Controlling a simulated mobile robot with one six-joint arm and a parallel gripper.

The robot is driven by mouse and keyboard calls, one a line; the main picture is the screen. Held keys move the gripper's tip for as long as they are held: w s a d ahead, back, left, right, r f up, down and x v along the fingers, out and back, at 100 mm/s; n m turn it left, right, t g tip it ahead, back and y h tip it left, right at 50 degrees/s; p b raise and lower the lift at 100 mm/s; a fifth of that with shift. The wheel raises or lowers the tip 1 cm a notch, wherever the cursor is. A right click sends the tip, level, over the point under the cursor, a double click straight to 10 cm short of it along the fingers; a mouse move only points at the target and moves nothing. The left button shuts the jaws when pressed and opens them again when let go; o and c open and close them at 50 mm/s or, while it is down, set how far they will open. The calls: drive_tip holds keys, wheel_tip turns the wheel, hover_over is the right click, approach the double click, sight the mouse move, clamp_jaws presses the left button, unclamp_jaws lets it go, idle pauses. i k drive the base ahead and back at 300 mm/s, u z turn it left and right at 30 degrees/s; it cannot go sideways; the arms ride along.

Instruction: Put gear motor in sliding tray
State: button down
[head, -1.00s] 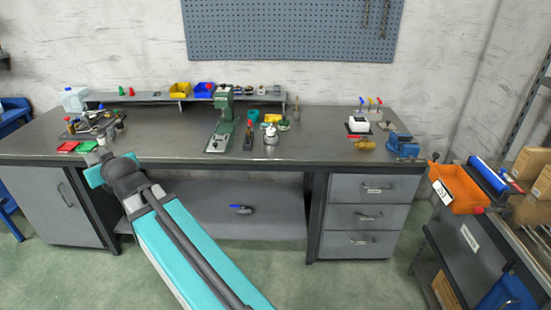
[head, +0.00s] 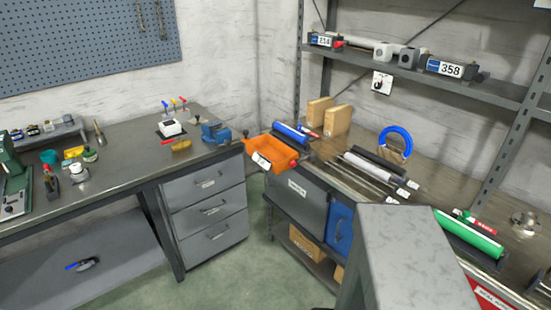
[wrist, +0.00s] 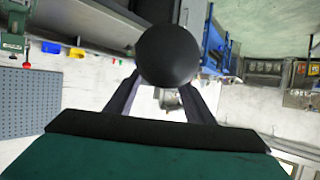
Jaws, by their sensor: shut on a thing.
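My gripper (wrist: 165,92) shows in the wrist view, its two dark fingers closed about a dark, round-ended thing (wrist: 165,52) that I take for the gear motor. A small grey part (wrist: 168,99) shows between the fingers below it. The held thing's far side is hidden. The fingers do not show in the head view. An orange open tray (head: 268,158) with a white label stands at the left end of the right bench in the head view; I take it for the sliding tray. Its inside looks empty.
A blue roller (head: 291,133) lies behind the orange tray. A blue vise (head: 215,131) stands to its left on the grey workbench (head: 120,150). Brown blocks (head: 336,120), rods and a green roller (head: 468,235) crowd the right bench. A metal shelf (head: 480,85) rises behind.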

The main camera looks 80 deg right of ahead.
sight(269, 156)
drive_tip(key=z, duration=0.05)
drive_tip(key=k, duration=1)
drive_tip(key=u, duration=0.05)
